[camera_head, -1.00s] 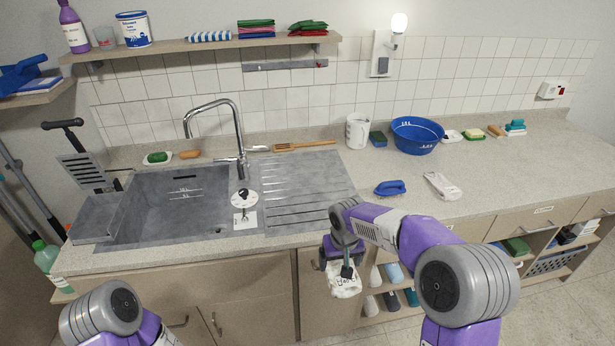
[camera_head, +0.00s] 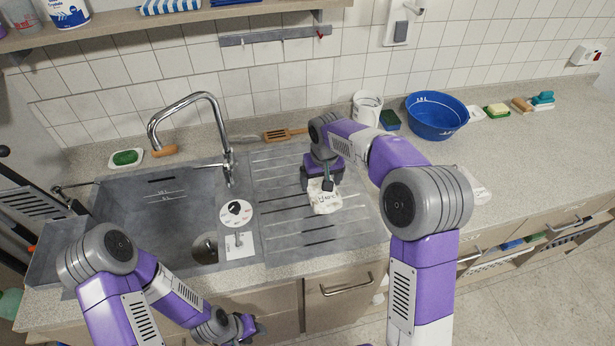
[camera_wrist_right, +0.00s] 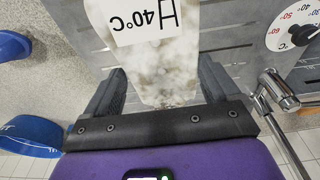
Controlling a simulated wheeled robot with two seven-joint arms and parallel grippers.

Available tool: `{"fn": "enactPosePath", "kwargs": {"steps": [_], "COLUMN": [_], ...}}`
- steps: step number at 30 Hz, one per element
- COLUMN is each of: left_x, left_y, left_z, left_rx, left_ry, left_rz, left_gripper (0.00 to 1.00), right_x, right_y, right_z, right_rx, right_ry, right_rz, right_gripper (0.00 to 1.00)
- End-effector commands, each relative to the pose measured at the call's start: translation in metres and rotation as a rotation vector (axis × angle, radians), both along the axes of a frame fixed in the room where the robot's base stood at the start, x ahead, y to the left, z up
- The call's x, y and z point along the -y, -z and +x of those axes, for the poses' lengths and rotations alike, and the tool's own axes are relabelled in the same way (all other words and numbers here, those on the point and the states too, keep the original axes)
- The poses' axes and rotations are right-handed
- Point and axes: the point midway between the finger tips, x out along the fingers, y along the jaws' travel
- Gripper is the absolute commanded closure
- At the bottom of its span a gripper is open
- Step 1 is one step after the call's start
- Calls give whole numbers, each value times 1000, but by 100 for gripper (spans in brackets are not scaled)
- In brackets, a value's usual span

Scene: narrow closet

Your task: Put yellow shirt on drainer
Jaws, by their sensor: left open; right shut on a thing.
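A whitish cloth with brownish stains and a "40°C" label (camera_head: 325,199) is in my right gripper (camera_head: 324,184), over the ribbed grey drainer (camera_head: 287,236) right of the sink. I cannot tell if its lower edge touches the ribs. No clearly yellow shirt shows. In the right wrist view the cloth (camera_wrist_right: 165,72) lies between the two fingers of my right gripper (camera_wrist_right: 162,88), with the drainer ribs (camera_wrist_right: 230,35) behind it. My left gripper (camera_head: 247,328) is open and empty, low in front of the cabinets.
The sink (camera_head: 140,215), tap (camera_head: 228,150) and a dial (camera_head: 237,213) are left of the drainer. Another pale cloth (camera_head: 478,187) is partly hidden by my right arm.

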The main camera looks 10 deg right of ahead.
Motion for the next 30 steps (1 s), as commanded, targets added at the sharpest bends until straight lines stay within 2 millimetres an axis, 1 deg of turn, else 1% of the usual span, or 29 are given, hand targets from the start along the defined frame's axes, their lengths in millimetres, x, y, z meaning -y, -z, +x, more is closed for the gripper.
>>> {"fn": "enactPosePath", "kwargs": {"steps": [6, 13, 19, 23, 30], "left_x": [0, 0, 0, 0, 0], "left_y": [6, 9, 14, 14, 14], "left_z": [-1, 0, 0, 0, 0], "left_rx": [-1, -1, -1, -1, 0], "left_ry": [-1, 0, 0, 0, 0], "left_rz": [0, 0, 0, 0, 0], "left_gripper": [57, 57, 57, 57, 57], "right_x": [0, 0, 0, 0, 0], "right_y": [35, 58, 90, 99, 98], "right_z": [-1, 0, -1, 0, 0], "right_rx": [-4, -2, -2, 0, 1], "right_ry": [0, -1, 0, 1, 1], "right_rz": [-1, -1, -1, 0, 0], "right_gripper": [58, 58, 58, 58, 58]}}
